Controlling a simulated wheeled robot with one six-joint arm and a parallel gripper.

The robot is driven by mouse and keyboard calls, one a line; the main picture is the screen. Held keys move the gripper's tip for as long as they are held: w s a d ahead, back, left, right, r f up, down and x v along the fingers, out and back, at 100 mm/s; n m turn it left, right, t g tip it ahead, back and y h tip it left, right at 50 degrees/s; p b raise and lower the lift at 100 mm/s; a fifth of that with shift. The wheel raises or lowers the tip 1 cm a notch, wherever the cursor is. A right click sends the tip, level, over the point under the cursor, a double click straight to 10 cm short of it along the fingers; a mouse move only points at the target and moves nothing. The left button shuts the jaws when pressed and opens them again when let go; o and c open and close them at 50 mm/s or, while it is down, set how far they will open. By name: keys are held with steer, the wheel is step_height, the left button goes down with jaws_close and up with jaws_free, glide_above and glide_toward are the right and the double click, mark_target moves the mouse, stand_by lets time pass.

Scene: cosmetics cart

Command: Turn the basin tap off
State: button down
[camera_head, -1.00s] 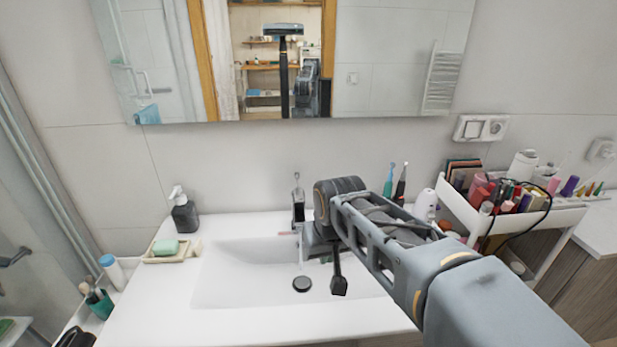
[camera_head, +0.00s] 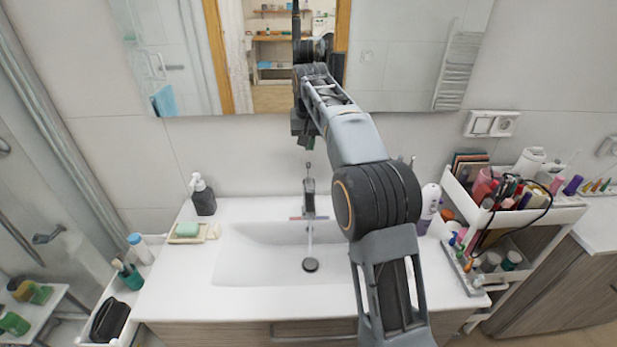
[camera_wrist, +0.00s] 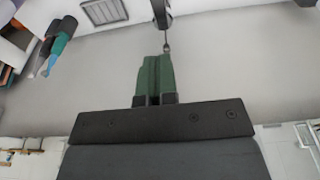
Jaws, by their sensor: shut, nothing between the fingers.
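The basin tap (camera_head: 309,200) stands at the back middle of the white basin (camera_head: 255,255). Its thin lever sticks up on top, and a thin stream of water (camera_head: 309,240) runs from the spout toward the dark drain (camera_head: 310,265). My gripper (camera_head: 308,143) is above the tap near the wall, pointing down, apart from the lever in the body view. In the wrist view its green fingers (camera_wrist: 155,72) are together and empty. The tap (camera_wrist: 163,12) shows just beyond the fingertips there, its lever end close to them; I cannot tell whether they touch.
A soap dispenser (camera_head: 203,195) and a soap dish (camera_head: 188,232) stand left of the basin. A white bottle (camera_head: 429,205) stands to the right, beside a cart (camera_head: 560,215) full of cosmetics. The mirror (camera_head: 400,60) hangs close behind my arm.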

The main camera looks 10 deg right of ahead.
glide_above(309, 189)
steer(key=w, duration=0.1)
steer(key=f, duration=1.1)
steer(key=shift+w+d+p, duration=0.15)
steer(key=shift+w+p, duration=0.05)
steer(key=shift+p, duration=0.2)
steer(key=shift+s+f, duration=0.25)
steer(key=shift+f, duration=0.75)
steer(key=f+b, duration=0.1)
steer(key=b, duration=0.2)
steer(key=shift+s+f+t, duration=0.2)
steer(key=shift+t, duration=0.2)
steer(key=shift+s+f+b, duration=0.35)
steer(key=shift+s+b, duration=0.05)
steer(key=shift+b, duration=0.3)
steer(key=shift+r, duration=0.1)
